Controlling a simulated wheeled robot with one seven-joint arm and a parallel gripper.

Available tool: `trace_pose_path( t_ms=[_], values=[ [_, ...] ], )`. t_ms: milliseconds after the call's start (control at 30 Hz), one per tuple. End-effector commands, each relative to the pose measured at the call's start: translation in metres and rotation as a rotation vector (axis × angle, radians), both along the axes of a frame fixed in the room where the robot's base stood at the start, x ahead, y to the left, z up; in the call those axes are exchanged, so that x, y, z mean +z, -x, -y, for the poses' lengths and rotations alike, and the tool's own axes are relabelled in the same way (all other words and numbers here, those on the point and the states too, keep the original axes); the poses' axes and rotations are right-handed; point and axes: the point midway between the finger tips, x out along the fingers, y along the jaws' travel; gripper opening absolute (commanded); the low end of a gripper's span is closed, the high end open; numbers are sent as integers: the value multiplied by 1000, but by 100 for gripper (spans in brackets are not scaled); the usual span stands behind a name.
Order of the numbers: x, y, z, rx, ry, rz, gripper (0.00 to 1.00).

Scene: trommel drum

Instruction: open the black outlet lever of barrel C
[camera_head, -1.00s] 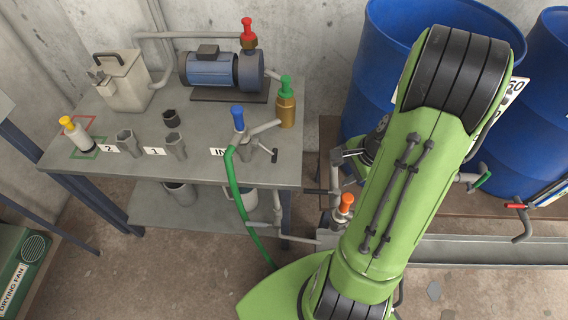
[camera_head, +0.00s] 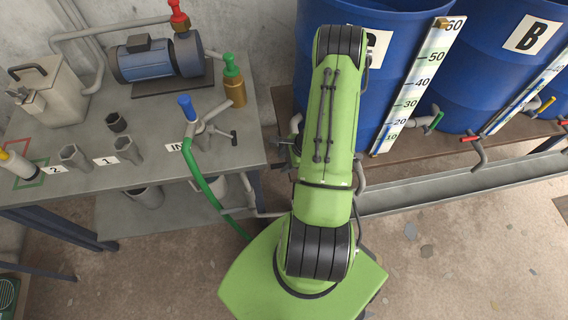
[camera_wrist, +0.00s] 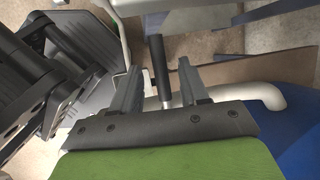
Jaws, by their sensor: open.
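Barrel C (camera_head: 400,95) is the large blue barrel behind my arm in the head view. In the wrist view, the black lever (camera_wrist: 159,62) stands between the two fingers of my open gripper (camera_wrist: 160,80), with a gap on each side. A pale pipe (camera_wrist: 262,94) runs from behind the fingers towards a blue barrel surface at the lower right.
Barrel B (camera_head: 525,85) stands to the right; outlets with green (camera_head: 434,122) and red (camera_head: 471,138) handles stick out nearby. A metal trough (camera_head: 450,186) runs along the front. The left table (camera_head: 130,185) holds a pump (camera_head: 155,62) and a blue-handled valve (camera_head: 187,106).

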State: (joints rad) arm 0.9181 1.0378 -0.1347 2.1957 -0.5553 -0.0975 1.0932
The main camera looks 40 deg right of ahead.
Motion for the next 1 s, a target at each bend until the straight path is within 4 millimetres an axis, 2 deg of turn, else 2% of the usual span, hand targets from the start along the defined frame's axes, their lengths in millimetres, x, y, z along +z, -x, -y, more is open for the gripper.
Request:
trace_pose_path(
  t_ms=[100,367,600,667,1000],
  values=[
    [-10,-4,-3,0,0,-1,44],
    [-11,-4,-3,0,0,0,44],
    [-10,-4,-3,0,0,0,8],
    [-10,-4,-3,0,0,0,0],
    [-10,-5,-3,-1,0,0,0]
  ],
)
